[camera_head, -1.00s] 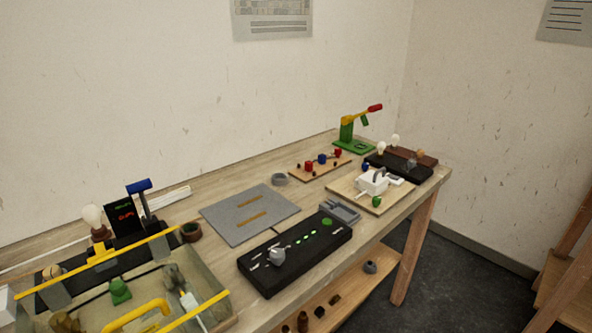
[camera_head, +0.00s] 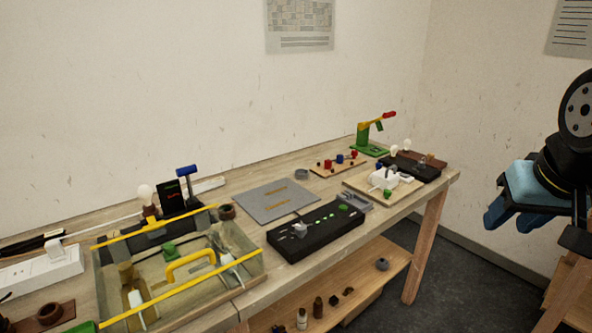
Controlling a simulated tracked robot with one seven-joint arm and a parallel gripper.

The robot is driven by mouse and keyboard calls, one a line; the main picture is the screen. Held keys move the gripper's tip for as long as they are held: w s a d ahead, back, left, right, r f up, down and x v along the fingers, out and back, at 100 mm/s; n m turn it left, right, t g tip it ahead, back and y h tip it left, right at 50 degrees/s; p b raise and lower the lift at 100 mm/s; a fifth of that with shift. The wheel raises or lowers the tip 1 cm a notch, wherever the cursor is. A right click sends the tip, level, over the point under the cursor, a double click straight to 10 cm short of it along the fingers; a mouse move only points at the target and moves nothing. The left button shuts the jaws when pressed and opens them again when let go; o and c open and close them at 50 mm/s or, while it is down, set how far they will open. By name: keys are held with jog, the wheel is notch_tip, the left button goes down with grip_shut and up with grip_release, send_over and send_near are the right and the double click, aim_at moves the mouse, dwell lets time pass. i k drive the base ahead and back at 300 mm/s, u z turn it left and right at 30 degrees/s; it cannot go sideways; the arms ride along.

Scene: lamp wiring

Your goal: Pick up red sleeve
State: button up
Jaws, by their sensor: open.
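Small red sleeve-like pieces stand on a wooden board (camera_head: 322,173) toward the back of the bench. One red piece (camera_head: 328,164) is left of a blue piece (camera_head: 340,158), and another red piece (camera_head: 354,154) is to its right. They are too small to tell which is the red sleeve. My gripper (camera_head: 507,220) hangs at the right edge, in front of the bench's right end and well apart from the board. Its blue fingers look open, with nothing seen between them.
A green and yellow press with a red handle (camera_head: 389,114) stands behind the board. A white device (camera_head: 384,177) on a tray, a black box (camera_head: 316,232), a grey mat (camera_head: 275,200) and a clear bin with a yellow handle (camera_head: 190,262) crowd the bench. A lower shelf holds small items.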

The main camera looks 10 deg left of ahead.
aim_at(327, 165)
jog(key=u, duration=0.55)
jog(key=i, duration=1.05)
jog(key=z, duration=0.05)
